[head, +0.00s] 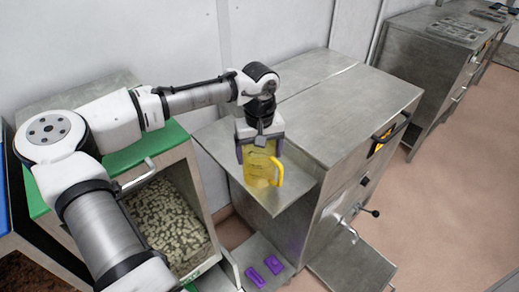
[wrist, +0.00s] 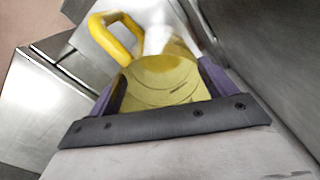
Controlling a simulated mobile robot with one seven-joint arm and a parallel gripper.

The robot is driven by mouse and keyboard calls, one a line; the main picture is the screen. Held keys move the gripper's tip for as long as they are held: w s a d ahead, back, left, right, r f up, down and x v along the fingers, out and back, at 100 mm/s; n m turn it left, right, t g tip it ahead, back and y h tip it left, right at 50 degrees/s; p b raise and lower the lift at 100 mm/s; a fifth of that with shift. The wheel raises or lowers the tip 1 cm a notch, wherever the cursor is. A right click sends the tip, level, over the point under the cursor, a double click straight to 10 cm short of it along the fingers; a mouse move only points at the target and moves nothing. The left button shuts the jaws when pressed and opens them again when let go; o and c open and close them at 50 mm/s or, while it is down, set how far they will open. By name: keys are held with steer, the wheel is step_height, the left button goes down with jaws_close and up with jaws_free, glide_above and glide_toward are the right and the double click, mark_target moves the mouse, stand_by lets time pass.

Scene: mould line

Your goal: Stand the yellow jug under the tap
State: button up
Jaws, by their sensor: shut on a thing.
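The yellow jug (head: 259,170) is upright at the small steel side shelf (head: 291,194), its handle to the right in the head view. My gripper (head: 260,152) comes down from above and is shut on the jug near its top. I cannot tell whether the jug's base touches the shelf. In the wrist view the jug (wrist: 165,84) sits between my purple fingers, its handle at the upper left. A metal fitting that looks like the tap (head: 347,229), with a black-knobbed lever, juts from the steel cabinet's front at the lower right, apart from the jug.
The steel cabinet (head: 335,100) stands right behind the shelf. A steel platform (head: 352,264) lies low below the tap fitting. Purple pieces (head: 264,271) lie on a low plate. A green-edged bin (head: 172,222) of pale pellets is at left. Open floor (head: 445,190) lies to the right.

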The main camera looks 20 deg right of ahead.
steer(key=shift+f, duration=0.2)
steer(key=o, duration=0.9)
steer(key=shift+r, duration=0.2)
